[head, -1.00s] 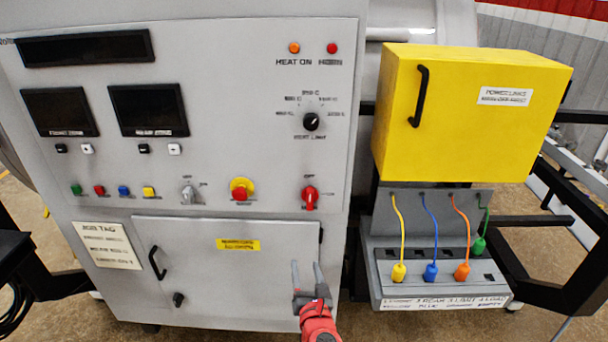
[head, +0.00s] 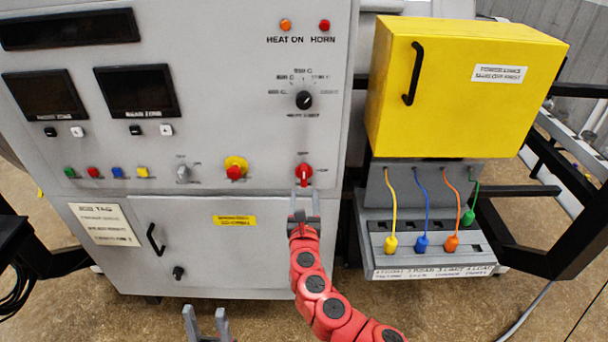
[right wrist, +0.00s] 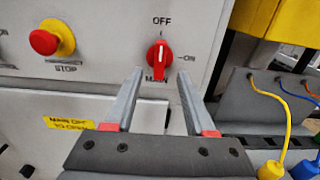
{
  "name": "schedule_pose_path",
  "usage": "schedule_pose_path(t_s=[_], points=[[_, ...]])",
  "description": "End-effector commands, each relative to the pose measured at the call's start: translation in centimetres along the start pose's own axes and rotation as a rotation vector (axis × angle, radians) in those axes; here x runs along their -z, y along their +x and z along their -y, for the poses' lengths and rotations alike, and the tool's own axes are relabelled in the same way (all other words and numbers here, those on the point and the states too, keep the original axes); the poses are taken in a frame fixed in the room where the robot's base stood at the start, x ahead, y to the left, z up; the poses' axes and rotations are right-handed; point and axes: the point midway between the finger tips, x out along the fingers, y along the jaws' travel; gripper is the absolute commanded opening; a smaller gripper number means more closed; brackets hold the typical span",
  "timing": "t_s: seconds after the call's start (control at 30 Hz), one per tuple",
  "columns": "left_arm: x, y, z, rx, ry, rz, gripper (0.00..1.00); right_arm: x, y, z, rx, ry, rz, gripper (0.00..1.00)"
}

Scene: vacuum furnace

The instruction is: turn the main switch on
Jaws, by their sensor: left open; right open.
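The main switch (head: 304,173) is a red rotary knob at the lower right of the grey panel. In the right wrist view the main switch (right wrist: 158,56) has OFF printed above it, ON to its right and MAIN below; its white mark points up toward OFF. My right gripper (head: 304,196) is open just below the knob in the head view. In the right wrist view its two fingers (right wrist: 158,75) are spread below and either side of the knob, apart from it. My left gripper (head: 206,312) is open and empty at the bottom edge of the head view.
A red stop button on a yellow base (head: 236,167) and a grey knob (head: 183,172) sit left of the switch. A yellow box (head: 455,95) and several coloured cables stand to the right. A cabinet door (head: 200,245) lies below.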

Motion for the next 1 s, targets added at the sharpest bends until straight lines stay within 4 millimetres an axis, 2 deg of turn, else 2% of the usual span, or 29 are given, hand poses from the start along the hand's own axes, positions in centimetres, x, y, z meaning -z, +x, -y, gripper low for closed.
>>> schedule_pose_path(t_s=[0.2, 0.6, 0.8, 1.0], points=[[0.1, 0.5, 0.0, 0.0, 0.0, 0.0, 0.5, -0.2, 2.9, 0.0, 0.004, 0.004, -0.001, 0.55], [-0.1, -0.6, 0.0, 0.0, 0.0, 0.0, 0.5, 0.0, 7.4, 0.2, 0.006, 0.006, 0.004, 0.55], [-0.1, -0.9, 0.0, 0.0, 0.0, 0.0, 0.5, 0.0, 8.4, 0.1, 0.004, 0.003, 0.001, 0.55], [-0.1, -0.9, -0.1, 0.0, 0.0, 0.0, 0.5, 0.0, 8.6, 0.0, -0.001, 0.001, 0.0, 0.55]])
